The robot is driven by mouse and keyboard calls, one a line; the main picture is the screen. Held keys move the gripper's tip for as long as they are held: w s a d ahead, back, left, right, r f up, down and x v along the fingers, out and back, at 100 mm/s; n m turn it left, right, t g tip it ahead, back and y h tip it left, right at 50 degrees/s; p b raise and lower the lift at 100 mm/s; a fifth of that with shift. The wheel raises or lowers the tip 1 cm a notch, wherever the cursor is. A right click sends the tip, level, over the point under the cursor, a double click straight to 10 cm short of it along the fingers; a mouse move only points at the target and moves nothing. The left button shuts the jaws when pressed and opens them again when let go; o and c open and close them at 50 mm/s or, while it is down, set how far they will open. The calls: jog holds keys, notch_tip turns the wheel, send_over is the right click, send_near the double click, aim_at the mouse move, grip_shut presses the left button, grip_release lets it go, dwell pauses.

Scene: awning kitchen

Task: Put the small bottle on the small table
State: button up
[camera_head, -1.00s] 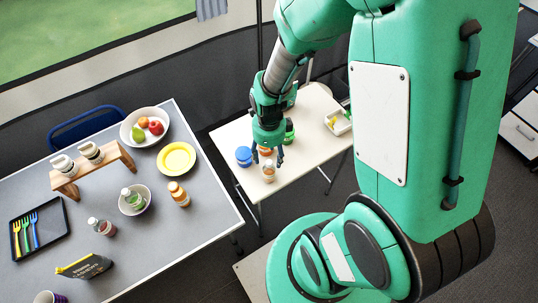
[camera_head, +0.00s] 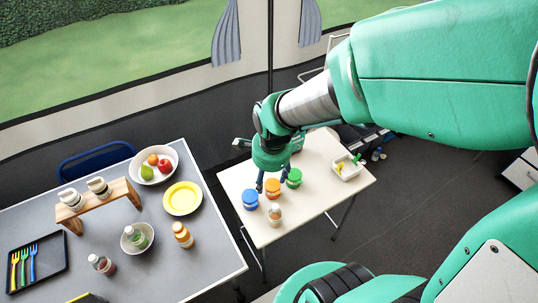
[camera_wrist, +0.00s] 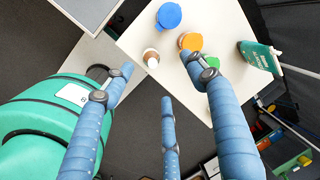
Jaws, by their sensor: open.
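The small table (camera_head: 318,212) is cream-white and stands right of the grey table. A small bottle (camera_head: 274,213) with a pale cap stands upright near its front edge; it also shows in the wrist view (camera_wrist: 151,58). My gripper (camera_head: 273,185) is open and empty above the table, just behind the small bottle and apart from it. In the wrist view my gripper's (camera_wrist: 158,75) three blue fingers are spread, and the bottle is beyond their tips. An orange-lidded jar (camera_head: 273,187) shows between the fingers in the head view.
A blue-lidded jar (camera_head: 250,199) and a green-lidded jar (camera_head: 294,178) flank the orange one. A white tray (camera_head: 347,170) sits on the small table's right side. The grey table (camera_head: 196,252) holds bottles, a yellow plate (camera_head: 182,198) and bowls. The small table's right front is clear.

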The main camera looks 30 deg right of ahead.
jog(key=s+a+r+n+t, duration=0.2)
jog(key=s+r+n, duration=0.2)
jog(key=r+n, duration=0.5)
jog(key=s+a+r+n+t, duration=0.1)
jog(key=s+a+r+n, duration=0.2)
jog(key=r+n, duration=0.6)
notch_tip(320, 180, up, 4)
jog(key=s, duration=0.2)
jog(key=shift+s+t, duration=0.3)
jog(key=shift+t, duration=0.1)
